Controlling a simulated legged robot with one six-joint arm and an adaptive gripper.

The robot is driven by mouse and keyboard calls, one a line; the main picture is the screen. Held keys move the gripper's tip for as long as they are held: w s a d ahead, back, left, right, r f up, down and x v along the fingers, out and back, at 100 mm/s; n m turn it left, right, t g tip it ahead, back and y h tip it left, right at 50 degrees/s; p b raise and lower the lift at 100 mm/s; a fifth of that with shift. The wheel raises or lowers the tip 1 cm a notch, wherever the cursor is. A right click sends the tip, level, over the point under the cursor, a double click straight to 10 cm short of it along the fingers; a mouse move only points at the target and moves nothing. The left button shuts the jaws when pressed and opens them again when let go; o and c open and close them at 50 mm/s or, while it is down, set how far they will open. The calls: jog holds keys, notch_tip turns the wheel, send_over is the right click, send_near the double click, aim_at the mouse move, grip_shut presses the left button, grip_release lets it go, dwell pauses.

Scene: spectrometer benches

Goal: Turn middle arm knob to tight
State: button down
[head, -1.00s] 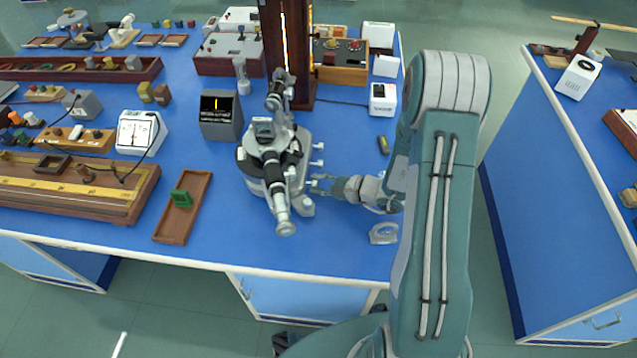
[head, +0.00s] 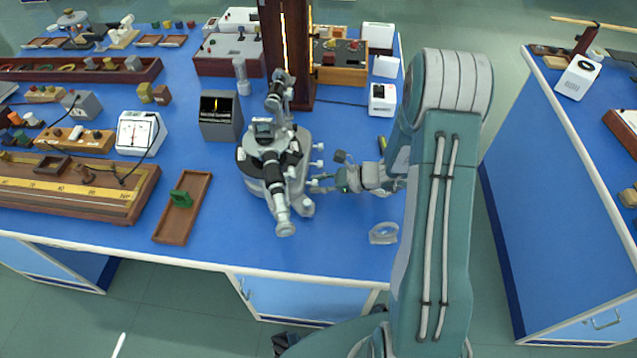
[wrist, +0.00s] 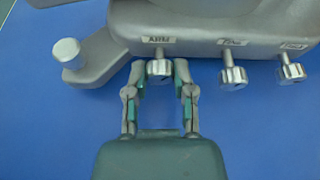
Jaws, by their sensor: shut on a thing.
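My gripper (wrist: 160,82) is shut on the left knob (wrist: 159,68), one finger at each side. The middle knob (wrist: 233,75) and the right knob (wrist: 291,72) are clear of the fingers. In the head view my gripper (head: 318,184) reaches the spectrometer's right side, at the row's front end. The knob's mark, if any, is not visible.
A round silver knob (wrist: 67,52) on a base foot stands left of my fingers. A clear ring-like piece (head: 383,233) lies in front of my gripper. A wooden tray (head: 183,225) with a green block lies left of the spectrometer. The front right of the bench is mostly free.

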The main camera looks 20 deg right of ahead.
jog(key=shift+w+m+g, duration=0.1)
jog(key=shift+m+g, duration=0.5)
jog(key=shift+m, duration=0.2)
jog(key=shift+c, duration=2.3)
grip_release()
notch_tip(320, 180, up, 10)
jog(key=shift+w+f, duration=0.1)
